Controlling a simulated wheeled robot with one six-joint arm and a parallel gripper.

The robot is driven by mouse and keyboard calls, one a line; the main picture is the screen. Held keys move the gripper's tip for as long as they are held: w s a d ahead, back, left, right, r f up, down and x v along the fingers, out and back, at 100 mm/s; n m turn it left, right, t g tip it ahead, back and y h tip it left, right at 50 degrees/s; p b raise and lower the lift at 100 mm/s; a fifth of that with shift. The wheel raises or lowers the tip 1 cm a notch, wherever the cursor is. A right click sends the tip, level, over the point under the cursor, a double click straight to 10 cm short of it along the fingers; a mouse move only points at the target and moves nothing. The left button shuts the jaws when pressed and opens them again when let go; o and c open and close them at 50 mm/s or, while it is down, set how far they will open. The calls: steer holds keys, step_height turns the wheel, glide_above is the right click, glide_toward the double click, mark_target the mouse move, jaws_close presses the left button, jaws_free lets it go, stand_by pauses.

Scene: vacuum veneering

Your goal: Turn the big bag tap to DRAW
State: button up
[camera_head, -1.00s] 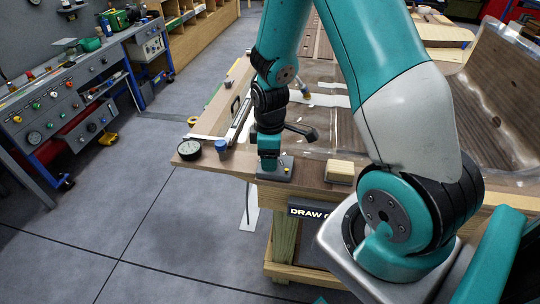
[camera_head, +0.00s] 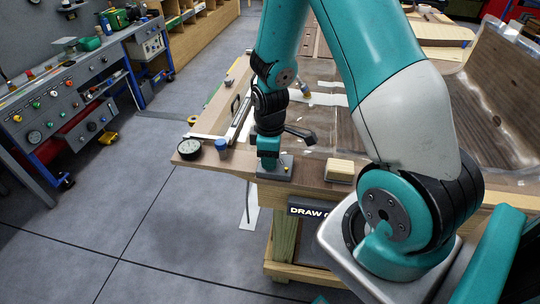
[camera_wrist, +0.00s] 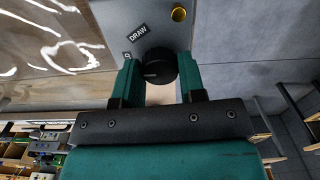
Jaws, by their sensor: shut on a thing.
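The big bag tap sits at the bench corner as a flat grey plate (camera_head: 286,173) with a small yellow spot on it. In the wrist view its black round knob (camera_wrist: 158,68) stands between the two teal fingers of my gripper (camera_wrist: 157,76), which is shut on it. A DRAW label (camera_wrist: 138,33) lies on the plate beside the knob, and a second label (camera_wrist: 127,56) is partly hidden by a finger. In the head view my gripper (camera_head: 268,162) points down onto the plate and hides the knob, so I cannot tell where it points.
A round black gauge (camera_head: 189,149) and a blue cap (camera_head: 221,146) stand left of the tap. A DRAW sign (camera_head: 308,211), partly covered, is on the bench front.

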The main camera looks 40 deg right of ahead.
steer(key=m, duration=0.5)
steer(key=shift+m, duration=0.3)
steer(key=m, duration=0.5)
steer(key=shift+m, duration=0.4)
steer(key=o, duration=0.9)
step_height(320, 180, up, 18)
steer(key=shift+f+b, duration=0.25)
steer(key=shift+b, duration=0.3)
steer(key=s+a+r+n+y, duration=0.1)
steer(key=s+a+r+n, duration=0.1)
steer(key=s+a, duration=0.3)
steer(key=s+a+r+n+y, duration=0.1)
steer(key=s+a+n, duration=0.3)
steer(key=a, duration=0.5)
steer(key=s+a+r+n+y, duration=0.2)
steer(key=s+a+n, duration=0.2)
steer(key=s+a, duration=0.2)
steer(key=shift+s+a+r, duration=0.35)
steer(key=shift+s+a, duration=0.05)
steer(key=shift+s, duration=0.3)
